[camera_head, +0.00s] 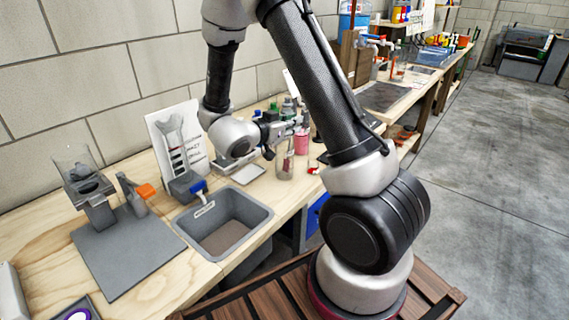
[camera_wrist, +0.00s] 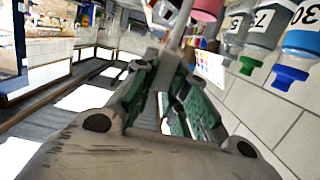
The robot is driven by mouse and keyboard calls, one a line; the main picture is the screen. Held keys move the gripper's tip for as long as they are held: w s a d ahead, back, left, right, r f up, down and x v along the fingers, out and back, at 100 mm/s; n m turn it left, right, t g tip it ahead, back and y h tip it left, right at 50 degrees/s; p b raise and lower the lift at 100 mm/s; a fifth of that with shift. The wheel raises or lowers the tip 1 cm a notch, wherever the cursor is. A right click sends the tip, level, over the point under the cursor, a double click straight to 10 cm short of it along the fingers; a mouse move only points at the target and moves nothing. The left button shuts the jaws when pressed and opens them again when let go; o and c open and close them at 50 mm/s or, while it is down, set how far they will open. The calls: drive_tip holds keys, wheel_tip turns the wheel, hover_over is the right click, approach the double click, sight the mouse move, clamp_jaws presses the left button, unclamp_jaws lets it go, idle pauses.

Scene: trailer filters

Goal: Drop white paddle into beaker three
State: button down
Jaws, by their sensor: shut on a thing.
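My gripper (camera_head: 291,129) is above the workbench, over a clear beaker (camera_head: 285,167). In the wrist view my gripper (camera_wrist: 172,65) shows its green-lined fingers closed around a thin pale stem, which I take as the white paddle (camera_wrist: 183,24). The stem runs out past the fingertips toward the top edge. The fingers hide its gripped part, and I cannot tell whether its far end is inside the beaker. A pink container (camera_head: 301,143) stands just right of the beaker and also shows in the wrist view (camera_wrist: 208,9). I cannot read a beaker number.
Several labelled bottles (camera_wrist: 262,40) stand close to the gripper along the wall. A grey sink (camera_head: 222,226), an upright white sign (camera_head: 177,140) and a grey mat (camera_head: 128,255) are on the left part of the bench. Open floor (camera_head: 490,190) lies to the right.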

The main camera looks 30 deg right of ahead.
drive_tip(key=c, duration=1.4)
unclamp_jaws()
drive_tip(key=shift+o, duration=0.2)
drive_tip(key=v, duration=1.2)
